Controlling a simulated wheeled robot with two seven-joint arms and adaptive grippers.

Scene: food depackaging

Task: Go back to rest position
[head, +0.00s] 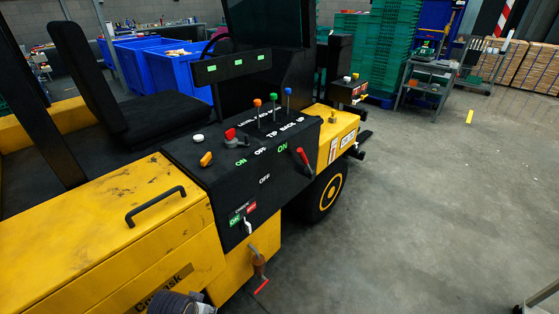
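No gripper of mine can be made out in the head view. A dark ribbed object (177,303) is cut off by the bottom edge, and I cannot tell what it is. A yellow and black forklift (120,225) fills the left and middle. Its black control panel (225,178) carries several levers with orange, green and blue knobs, a red handle (304,157) and printed ON and OFF labels. A small lever with a red end (261,286) hangs on the yellow side below the panel.
Blue bins (185,70) stand behind the forklift. Green stacked crates (385,50) and a grey cart (435,85) stand at the back. Cardboard boxes (535,70) are at the far right. The grey floor (430,210) on the right is mostly clear.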

